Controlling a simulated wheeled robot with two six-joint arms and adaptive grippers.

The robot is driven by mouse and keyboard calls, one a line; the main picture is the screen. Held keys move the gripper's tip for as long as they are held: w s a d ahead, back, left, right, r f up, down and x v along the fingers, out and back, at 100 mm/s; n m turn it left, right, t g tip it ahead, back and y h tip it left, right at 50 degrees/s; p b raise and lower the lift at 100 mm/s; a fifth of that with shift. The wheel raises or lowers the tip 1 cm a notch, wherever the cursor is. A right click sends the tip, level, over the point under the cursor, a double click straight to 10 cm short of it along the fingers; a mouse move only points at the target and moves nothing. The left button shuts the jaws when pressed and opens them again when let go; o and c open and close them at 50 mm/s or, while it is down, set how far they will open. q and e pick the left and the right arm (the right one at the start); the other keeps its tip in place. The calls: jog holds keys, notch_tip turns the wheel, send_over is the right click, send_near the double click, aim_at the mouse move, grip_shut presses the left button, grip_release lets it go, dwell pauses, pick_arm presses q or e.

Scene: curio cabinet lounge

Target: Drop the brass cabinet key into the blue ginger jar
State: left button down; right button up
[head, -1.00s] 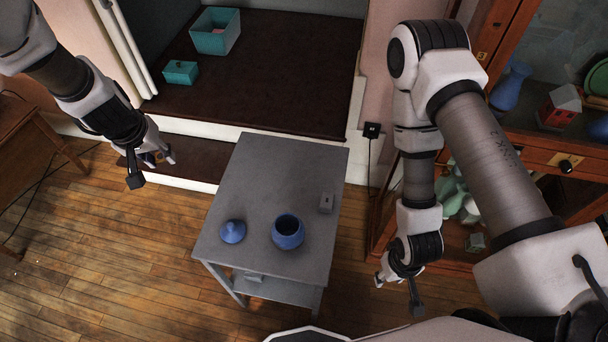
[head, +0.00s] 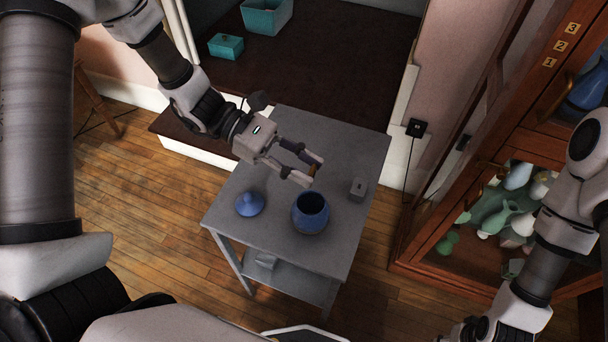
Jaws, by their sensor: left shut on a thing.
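The blue ginger jar (head: 310,213) stands upright and uncovered on the grey table, its dark mouth facing up. Its blue lid (head: 249,204) lies on the table to the left of it. My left gripper (head: 312,171) is over the table, just above and behind the jar's mouth in the head view. It is shut on a small brass-coloured thing, the brass cabinet key (head: 313,170), mostly hidden between the fingertips. My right gripper (head: 482,328) is low at the bottom right edge, partly cut off, away from the table; its fingers are not clear.
A glass-fronted wooden cabinet (head: 480,250) with vases stands to the right. A teal box (head: 226,46) and a teal open bin (head: 266,16) sit on the dark platform behind.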

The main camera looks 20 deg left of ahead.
pick_arm(q)
jog(key=shift+h, duration=0.3)
notch_tip(320, 180, down, 8)
jog(key=b, duration=0.7)
jog(key=shift+f, duration=0.15)
pick_arm(e)
notch_tip(320, 180, down, 8)
jog(key=shift+r, duration=0.2)
pick_arm(q)
jog(key=c, duration=0.7)
grip_release()
jog(key=shift+c, duration=0.2)
jog(key=s+v, duration=0.1)
jog(key=v, duration=1.1)
jog(key=shift+w, duration=0.45)
